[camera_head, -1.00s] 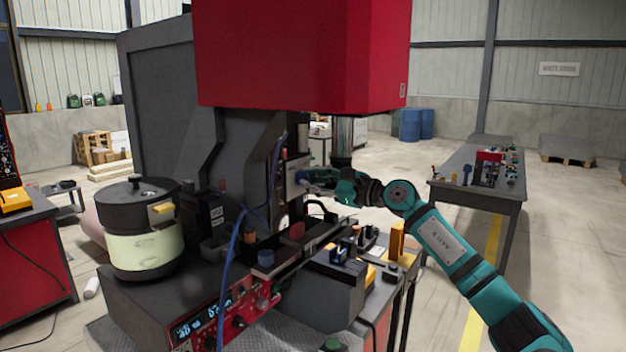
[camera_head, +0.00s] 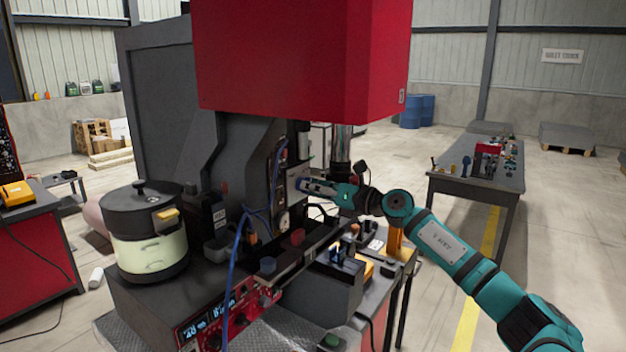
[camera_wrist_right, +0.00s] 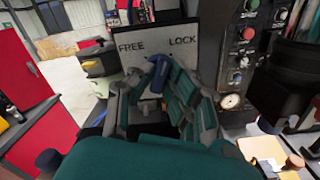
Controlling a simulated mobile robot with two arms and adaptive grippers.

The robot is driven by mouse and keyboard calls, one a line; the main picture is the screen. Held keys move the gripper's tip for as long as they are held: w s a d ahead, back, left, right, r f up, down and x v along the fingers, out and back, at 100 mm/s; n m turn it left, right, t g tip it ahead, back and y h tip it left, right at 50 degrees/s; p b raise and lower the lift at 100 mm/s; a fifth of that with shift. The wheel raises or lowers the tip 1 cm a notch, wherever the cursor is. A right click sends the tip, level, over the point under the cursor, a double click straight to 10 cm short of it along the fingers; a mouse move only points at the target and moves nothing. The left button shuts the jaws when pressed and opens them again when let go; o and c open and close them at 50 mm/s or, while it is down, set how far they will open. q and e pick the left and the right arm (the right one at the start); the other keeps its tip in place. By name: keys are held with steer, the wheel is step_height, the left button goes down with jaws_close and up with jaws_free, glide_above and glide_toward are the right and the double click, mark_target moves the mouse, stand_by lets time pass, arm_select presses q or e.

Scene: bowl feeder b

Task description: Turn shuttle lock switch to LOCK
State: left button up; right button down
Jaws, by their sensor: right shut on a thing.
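The shuttle lock switch shows in the right wrist view as a blue handle (camera_wrist_right: 159,72) on a pale plate (camera_wrist_right: 156,43). The plate reads FREE on the left and LOCK on the right. The handle stands roughly upright, its top between the two words. My right gripper (camera_wrist_right: 154,88) is shut on the handle, with a teal finger on each side; the fingers hide its lower part. In the head view my right gripper (camera_head: 303,185) reaches left to the machine's upright panel under the red housing. My left gripper is not in view.
A red machine housing (camera_head: 300,60) hangs above my right arm. A blue cable (camera_head: 236,265) runs down in front of the machine. A pot-like feeder bowl (camera_head: 147,250) stands at the left. Buttons and a gauge (camera_wrist_right: 230,101) sit right of the plate.

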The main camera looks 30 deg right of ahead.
steer(key=shift+m+p, duration=1.4)
steer(key=shift+m, duration=0.7)
steer(key=c, duration=1.3)
jaws_free()
steer(key=shift+s+d, duration=0.1)
steer(key=v, duration=1.2)
steer(key=shift+f, duration=0.1)
